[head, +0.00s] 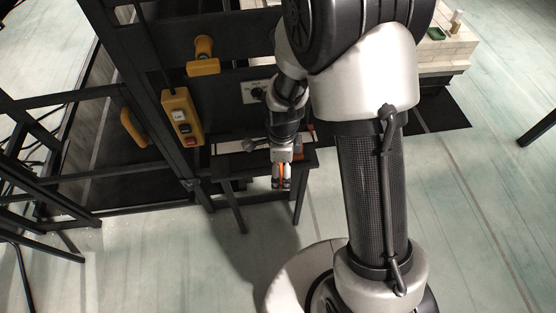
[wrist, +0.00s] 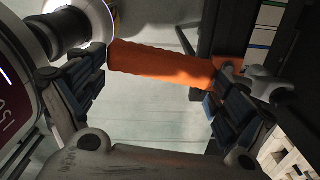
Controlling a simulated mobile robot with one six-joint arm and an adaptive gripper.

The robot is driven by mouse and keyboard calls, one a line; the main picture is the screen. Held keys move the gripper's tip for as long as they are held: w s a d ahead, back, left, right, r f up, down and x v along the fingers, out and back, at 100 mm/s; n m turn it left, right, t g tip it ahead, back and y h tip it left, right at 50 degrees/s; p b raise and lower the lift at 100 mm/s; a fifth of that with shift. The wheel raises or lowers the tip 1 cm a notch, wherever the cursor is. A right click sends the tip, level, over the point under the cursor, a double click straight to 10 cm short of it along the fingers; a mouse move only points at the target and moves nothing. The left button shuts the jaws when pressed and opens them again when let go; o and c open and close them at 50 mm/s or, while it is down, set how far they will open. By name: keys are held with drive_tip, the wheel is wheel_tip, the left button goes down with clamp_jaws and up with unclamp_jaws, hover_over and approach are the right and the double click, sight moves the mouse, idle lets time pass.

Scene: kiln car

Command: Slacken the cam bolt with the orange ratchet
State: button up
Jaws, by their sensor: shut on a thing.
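The orange ratchet (wrist: 165,63) lies across the wrist view between the two pads of my gripper (wrist: 158,80). My gripper is shut on its handle. A grey metal part (wrist: 265,88) shows at the handle's right end, partly behind the right finger; I cannot tell if it is the ratchet's head. In the head view my gripper (head: 281,184) points down at the front edge of a small dark table, with a sliver of orange between its fingers. I cannot make out the cam bolt in either view.
The small dark table (head: 225,168) stands against a black frame (head: 225,95). The frame carries a yellow button box (head: 182,117), yellow handles (head: 203,57) and a white plate with a black knob (head: 250,97). Pale stacked blocks (head: 445,55) stand at upper right. Floor in front is clear.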

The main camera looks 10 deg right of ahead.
drive_tip(key=shift+a+r+m, duration=0.4)
drive_tip(key=shift+r+m, duration=0.3)
drive_tip(key=shift+m, duration=0.8)
drive_tip(key=shift+w+a+f+b, duration=0.1)
drive_tip(key=shift+f+b, duration=1.8)
drive_tip(key=shift+f, duration=0.85)
